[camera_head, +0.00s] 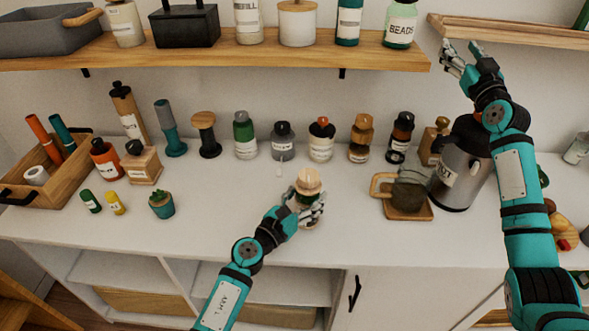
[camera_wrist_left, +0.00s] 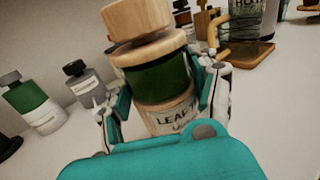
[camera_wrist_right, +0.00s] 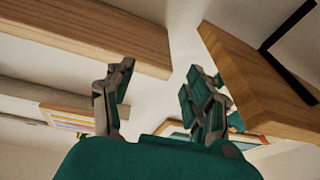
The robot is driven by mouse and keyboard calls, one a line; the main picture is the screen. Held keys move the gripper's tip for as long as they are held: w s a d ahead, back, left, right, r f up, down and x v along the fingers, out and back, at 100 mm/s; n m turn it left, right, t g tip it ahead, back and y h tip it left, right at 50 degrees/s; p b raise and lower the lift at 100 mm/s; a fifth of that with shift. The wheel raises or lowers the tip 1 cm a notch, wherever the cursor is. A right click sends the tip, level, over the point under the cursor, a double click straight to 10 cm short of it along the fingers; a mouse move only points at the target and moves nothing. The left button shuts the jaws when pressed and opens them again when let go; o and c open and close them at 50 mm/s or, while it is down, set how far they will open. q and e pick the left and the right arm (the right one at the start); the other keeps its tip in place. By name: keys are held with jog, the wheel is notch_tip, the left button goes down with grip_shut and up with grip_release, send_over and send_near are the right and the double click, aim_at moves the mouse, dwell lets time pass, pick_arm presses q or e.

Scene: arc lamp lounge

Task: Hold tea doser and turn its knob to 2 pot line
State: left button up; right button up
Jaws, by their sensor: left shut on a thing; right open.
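The tea doser (camera_head: 307,196) stands upright near the front middle of the white counter. In the left wrist view it has a wooden knob (camera_wrist_left: 137,18), a wooden collar, a dark green band (camera_wrist_left: 158,80) and a pale label reading "LEAF" (camera_wrist_left: 172,120). No pot line can be made out. My left gripper (camera_head: 308,207) is shut around its body, with fingers on both sides; it also shows in the left wrist view (camera_wrist_left: 165,100). My right gripper (camera_head: 464,60) is open and empty, raised near the right wall shelf, far from the doser; it also shows in the right wrist view (camera_wrist_right: 158,100).
A wooden shelf (camera_head: 230,52) with jars hangs above the counter. A second shelf (camera_head: 520,36) is close to my right gripper. Several bottles line the counter's back.

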jog(key=s+a+f+n+g+y, duration=0.2)
jog(key=s+a+f+g+y, duration=0.15)
jog(key=f, duration=0.75)
jog(key=n+g+y, duration=0.8)
jog(key=g+y, duration=0.1)
jog(key=y, duration=0.1)
send_near(300, 172)
jog(key=x, duration=1)
jog(key=shift+w+a+f, duration=0.15)
jog(key=shift+w+a, duration=0.1)
jog(key=shift+w, duration=0.05)
jog(key=shift+w+a, duration=0.2)
jog(key=shift+a, duration=0.25)
jog(key=c, duration=1.1)
grip_shut()
